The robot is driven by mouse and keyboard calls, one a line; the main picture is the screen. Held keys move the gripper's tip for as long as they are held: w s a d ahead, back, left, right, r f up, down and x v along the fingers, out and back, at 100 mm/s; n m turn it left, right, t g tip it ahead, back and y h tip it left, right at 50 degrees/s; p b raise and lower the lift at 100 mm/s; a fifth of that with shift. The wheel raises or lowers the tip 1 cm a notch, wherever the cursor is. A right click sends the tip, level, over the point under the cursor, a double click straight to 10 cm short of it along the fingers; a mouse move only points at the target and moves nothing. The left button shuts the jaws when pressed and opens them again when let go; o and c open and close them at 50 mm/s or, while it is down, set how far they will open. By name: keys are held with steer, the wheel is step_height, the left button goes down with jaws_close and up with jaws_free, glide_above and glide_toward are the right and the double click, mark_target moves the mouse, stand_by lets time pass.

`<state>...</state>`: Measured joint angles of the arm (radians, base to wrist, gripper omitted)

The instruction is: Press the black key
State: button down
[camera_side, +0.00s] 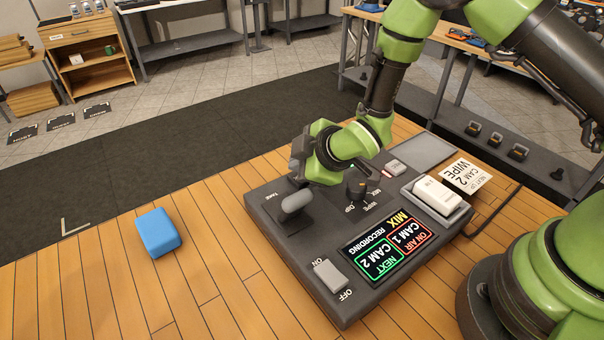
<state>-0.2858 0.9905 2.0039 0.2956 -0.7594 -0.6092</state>
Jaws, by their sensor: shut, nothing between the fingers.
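The grey switcher console (262,208) lies on the wooden table. My gripper (296,164) is low over the console's far left part, shut with nothing held. Its fingertips are partly hidden by my wrist, and I cannot tell whether they touch the console. No black key shows clearly; my gripper and wrist cover part of the panel. A grey lever (297,202) stands in a dark slot by the label TAKE. A black rotary knob (357,188) stands near the labels MIX, WIPE and DIP. A small pale key (396,167) sits at the far right.
An ON/OFF rocker (330,275) is at the near edge, beside a lit display (385,246) reading RECORDING.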

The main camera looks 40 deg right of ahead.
steer(key=shift+w+f, duration=0.1)
steer(key=shift+f, duration=0.6)
stand_by(0.9)
steer(key=shift+r, duration=0.15)
stand_by(0.3)
steer(key=shift+r, duration=0.6)
steer(key=shift+r, duration=2.5)
steer(key=shift+r, duration=0.1)
